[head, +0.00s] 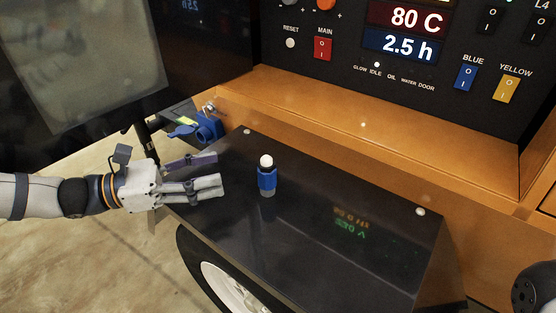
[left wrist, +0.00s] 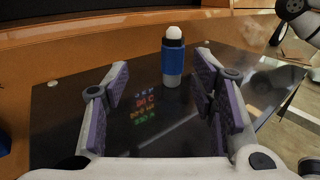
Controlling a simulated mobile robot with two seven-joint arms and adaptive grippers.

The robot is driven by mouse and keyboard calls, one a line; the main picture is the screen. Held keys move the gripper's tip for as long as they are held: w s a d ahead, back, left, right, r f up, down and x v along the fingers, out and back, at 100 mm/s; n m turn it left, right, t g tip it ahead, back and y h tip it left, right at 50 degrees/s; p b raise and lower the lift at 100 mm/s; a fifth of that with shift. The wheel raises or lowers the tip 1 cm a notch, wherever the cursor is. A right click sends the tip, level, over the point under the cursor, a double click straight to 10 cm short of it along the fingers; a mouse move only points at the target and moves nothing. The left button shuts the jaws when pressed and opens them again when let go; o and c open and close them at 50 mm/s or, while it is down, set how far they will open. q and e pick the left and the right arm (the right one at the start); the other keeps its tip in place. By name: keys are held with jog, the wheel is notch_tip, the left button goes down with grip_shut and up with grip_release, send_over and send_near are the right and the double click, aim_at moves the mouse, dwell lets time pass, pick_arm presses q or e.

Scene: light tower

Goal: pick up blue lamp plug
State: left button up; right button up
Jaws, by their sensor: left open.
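The blue lamp plug (head: 267,180) stands upright on the dark glossy fender top. It has a blue band, a dark collar and a white rounded tip. My left gripper (head: 220,171) is open and empty to the left of the plug, its fingers pointing toward it. In the left wrist view the plug (left wrist: 173,60) stands ahead, between the lines of the two open fingers (left wrist: 163,82) and beyond their tips, not touched. My right gripper is not clearly in view.
The dark fender top (head: 330,240) is otherwise clear. A blue socket with an open lid (head: 205,128) sits behind my left gripper. An orange ledge (head: 330,120) and the control panel (head: 400,75) rise behind. A wheel (head: 225,285) is below.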

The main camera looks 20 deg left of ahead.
aim_at(267, 162)
pick_arm(q)
jog(key=x, duration=0.3)
jog(key=s+x, duration=0.1)
jog(key=x, duration=0.3)
jog(key=d+b+x, duration=0.1)
jog(key=x, duration=0.2)
jog(key=shift+s+d+r, duration=0.2)
jog(key=shift+s, duration=0.05)
jog(key=shift+w+d, duration=0.25)
grip_shut()
